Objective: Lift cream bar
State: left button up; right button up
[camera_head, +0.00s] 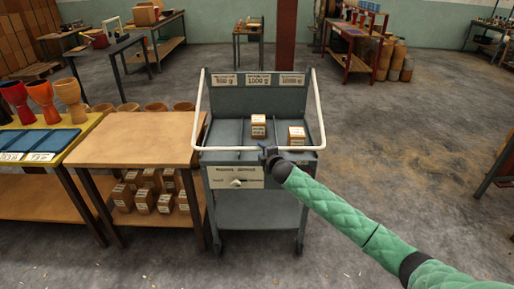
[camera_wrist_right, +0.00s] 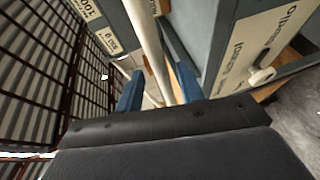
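The cream bar (camera_head: 320,110) is a thin rounded rail on the grey cart (camera_head: 257,95). It runs along both sides and across the cart's front edge. My right gripper (camera_head: 267,149) is at the middle of the front stretch. In the right wrist view the bar (camera_wrist_right: 148,35) runs down between the two blue fingers of my right gripper (camera_wrist_right: 158,88). The fingers stand apart on either side of it, with a gap showing. My left gripper is not in view.
A wooden table (camera_head: 135,138) stands close to the cart's left. The floor (camera_head: 420,150) to the right is open.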

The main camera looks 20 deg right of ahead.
jog(key=shift+x, duration=2.4)
grip_shut()
